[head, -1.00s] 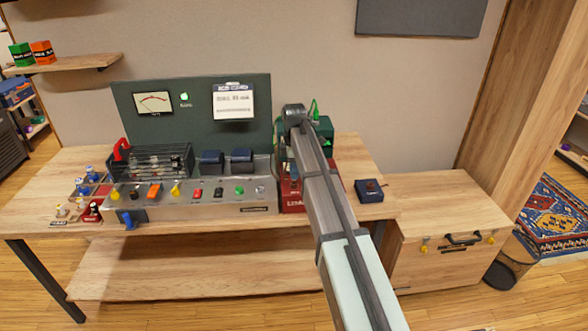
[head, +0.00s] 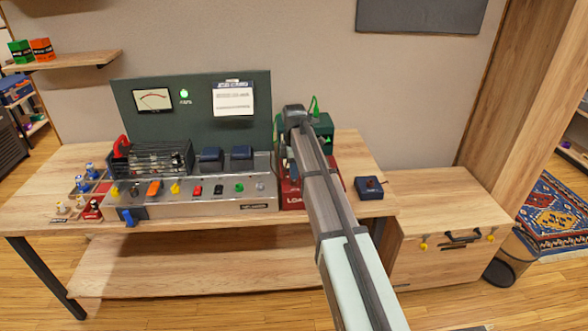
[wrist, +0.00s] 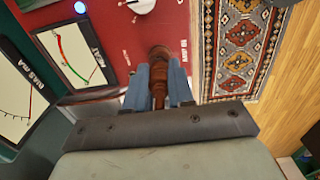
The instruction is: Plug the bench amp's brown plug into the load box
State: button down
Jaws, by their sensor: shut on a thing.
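In the wrist view my gripper (wrist: 158,88) has its two blue fingers shut on the brown plug (wrist: 156,75). The plug points at the red face of the load box (wrist: 125,40), beside white lettering that seems to read AMP IN. Its front end meets the face there; the socket is hidden, and I cannot tell how deep the plug sits. In the head view the red load box (head: 291,194) stands right of the bench amp (head: 200,203), partly covered by my arm. The gripper's fingers and the plug are hidden in that view.
A small dark blue box (head: 369,188) with a knob sits right of the load box. A green unit (head: 323,125) stands behind my arm. A wooden cabinet (head: 440,200) is at the right. Small parts (head: 85,185) crowd the bench's left end.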

jog(key=shift+f, duration=0.65)
dwell(0.8)
jog(key=c, duration=0.9)
grip_release()
notch_tip(320, 180, up, 14)
jog(key=shift+f, duration=0.1)
